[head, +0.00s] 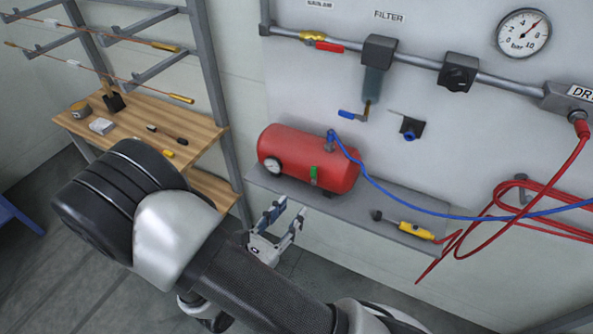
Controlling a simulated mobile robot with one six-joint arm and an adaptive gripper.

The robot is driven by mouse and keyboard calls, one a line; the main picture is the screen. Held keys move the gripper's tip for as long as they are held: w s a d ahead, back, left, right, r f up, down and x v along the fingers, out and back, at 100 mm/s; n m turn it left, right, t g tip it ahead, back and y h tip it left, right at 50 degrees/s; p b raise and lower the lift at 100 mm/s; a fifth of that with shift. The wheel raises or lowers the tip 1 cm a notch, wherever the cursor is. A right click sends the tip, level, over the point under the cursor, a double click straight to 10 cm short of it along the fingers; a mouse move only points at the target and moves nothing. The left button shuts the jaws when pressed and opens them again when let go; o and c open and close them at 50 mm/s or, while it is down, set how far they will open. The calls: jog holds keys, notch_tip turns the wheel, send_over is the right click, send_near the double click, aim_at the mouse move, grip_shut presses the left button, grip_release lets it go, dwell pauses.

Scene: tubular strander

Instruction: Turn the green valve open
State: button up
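The green valve (313,175) is a small green handle on the front of the red air tank (295,150), at its lower right. The handle looks upright in the picture. The tank lies on a grey shelf (360,207) against the wall panel. My gripper (290,208) is in front of the shelf, below and left of the valve, with its two fingers apart. It looks empty and does not appear to touch the valve or the tank.
A blue hose (430,206) runs right from the tank's top. A yellow air tool (416,231) lies on the shelf near coiled red hose (540,208). A wooden bench (140,115) and metal rack post (208,60) stand left. Pipe fittings (378,52) sit above.

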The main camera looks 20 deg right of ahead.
aim_at(313, 169)
jog(key=w+d, duration=0.3)
jog(key=d, duration=0.1)
jog(key=w+d+f+n+t+b, duration=0.1)
jog(key=w+d, duration=0.3)
jog(key=w+d+n+y+b, duration=0.1)
jog(key=w+d, duration=0.2)
jog(key=w, duration=0.1)
jog(key=shift+w+d+f+t, duration=0.15)
jog(key=shift+d+f+t, duration=0.2)
jog(key=shift+d+t, duration=0.05)
jog(key=shift+c, duration=0.2)
grip_shut()
dwell(0.4)
